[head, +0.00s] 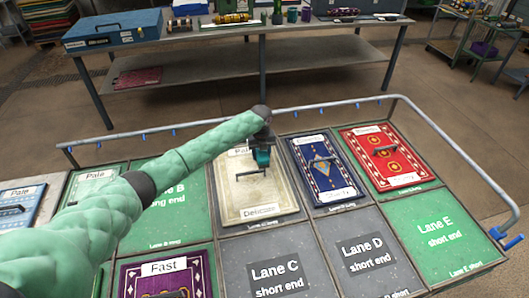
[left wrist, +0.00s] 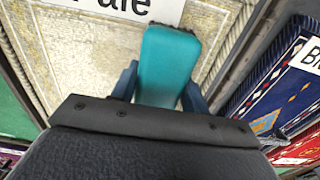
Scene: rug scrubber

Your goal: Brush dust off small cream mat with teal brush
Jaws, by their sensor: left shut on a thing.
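The small cream mat (head: 238,193) lies in the middle of the lane table, with a label at its top edge and one reading "Delicate" at its bottom edge. My left gripper (head: 262,140) is over the upper part of the mat and is shut on the teal brush (head: 262,156). In the left wrist view the teal brush (left wrist: 168,65) sits between the fingers, with dark bristles at its far end over the cream mat (left wrist: 75,50). I cannot tell whether the bristles touch the mat. No dust can be made out clearly. My right gripper is not in view.
A blue mat (head: 323,170) and a red mat (head: 385,158) lie to the right, and a purple mat (head: 190,270) lies at the front left. A metal rail (head: 330,106) runs along the back edge. A workbench (head: 240,38) with a blue case (head: 113,30) stands behind.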

